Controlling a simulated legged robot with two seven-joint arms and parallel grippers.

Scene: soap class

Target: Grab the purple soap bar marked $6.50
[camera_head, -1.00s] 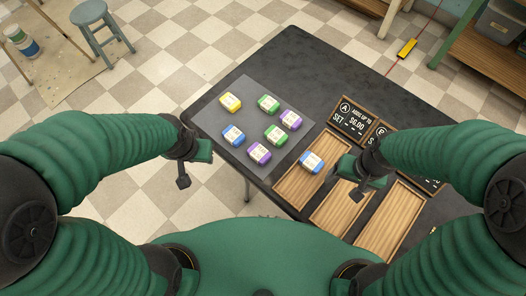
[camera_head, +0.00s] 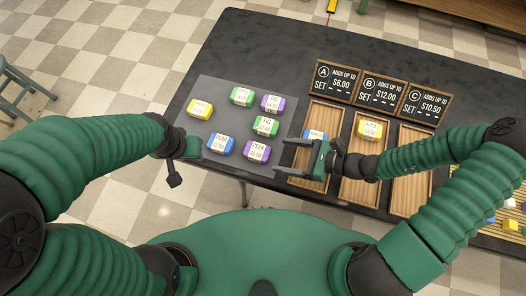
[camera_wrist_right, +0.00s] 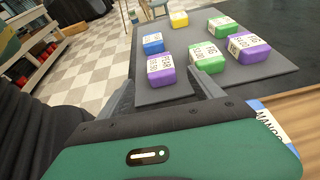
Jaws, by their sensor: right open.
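Two purple soap bars lie on the grey mat. The near purple bar (camera_head: 257,151) has a label that seems to read PEAR and $6.50, though the print is small. It also shows in the right wrist view (camera_wrist_right: 161,71), ahead between the fingers. The far purple bar (camera_head: 272,103) has a price I cannot read surely; it also shows in the right wrist view (camera_wrist_right: 250,50). My right gripper (camera_head: 281,157) is open and empty, just right of the near purple bar, fingers pointing at it. My left gripper (camera_head: 182,162) hangs left of the mat; its jaws are unclear.
The grey mat (camera_head: 220,90) also holds yellow (camera_head: 200,109), blue (camera_head: 220,143) and two green bars (camera_head: 242,97) (camera_head: 265,126). A blue-white bar (camera_head: 316,135) lies in the left wooden tray, a yellow bar (camera_head: 370,127) in the middle one. The right tray (camera_head: 410,180) looks empty.

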